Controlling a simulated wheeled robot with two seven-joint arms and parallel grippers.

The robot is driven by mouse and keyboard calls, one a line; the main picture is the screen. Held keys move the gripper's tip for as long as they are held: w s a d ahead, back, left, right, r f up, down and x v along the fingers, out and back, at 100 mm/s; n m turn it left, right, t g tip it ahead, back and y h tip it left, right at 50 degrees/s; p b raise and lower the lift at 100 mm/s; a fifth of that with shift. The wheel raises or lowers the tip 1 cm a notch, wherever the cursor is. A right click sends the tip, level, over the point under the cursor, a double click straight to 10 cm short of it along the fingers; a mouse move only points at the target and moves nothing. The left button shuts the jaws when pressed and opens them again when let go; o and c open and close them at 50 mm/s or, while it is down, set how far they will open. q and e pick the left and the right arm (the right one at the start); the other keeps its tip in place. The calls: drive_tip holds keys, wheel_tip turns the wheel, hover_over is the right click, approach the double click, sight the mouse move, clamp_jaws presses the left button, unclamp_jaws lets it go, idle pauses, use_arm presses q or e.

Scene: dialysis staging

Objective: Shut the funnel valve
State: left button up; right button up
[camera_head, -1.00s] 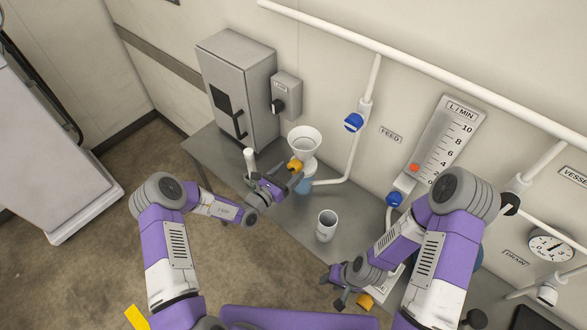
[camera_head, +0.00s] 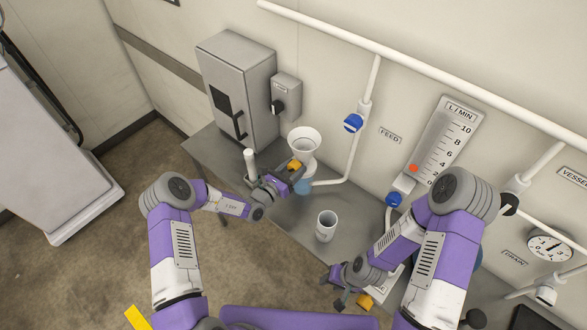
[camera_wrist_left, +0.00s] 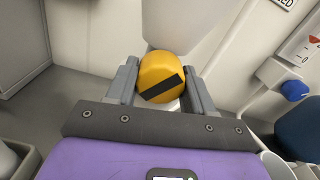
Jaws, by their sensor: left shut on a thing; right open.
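The white funnel (camera_head: 304,141) stands on the grey table near the wall, over a blue part (camera_head: 304,187). Its yellow valve knob (camera_head: 294,165) faces me below the cone, and the knob also fills the middle of the left wrist view (camera_wrist_left: 162,77). A black bar marks the knob's face and lies tilted, rising to the right. My left gripper (camera_head: 290,171) is shut on the knob, with one finger on each side of it. My right gripper (camera_head: 350,288) is open at the table's front edge, beside a yellow-orange thing (camera_head: 364,301) that it partly hides.
A grey cabinet (camera_head: 236,95) and a switch box (camera_head: 286,93) are behind left. A pipe with a blue valve (camera_head: 353,123) and a flow gauge (camera_head: 440,140) are on the wall.

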use_arm(q)
drive_tip(key=shift+m, duration=1.4)
drive_tip(key=o, duration=1)
drive_tip(key=v, duration=0.7)
drive_tip(key=shift+s+a+b, duration=0.2)
drive_tip(key=shift+b, duration=0.2)
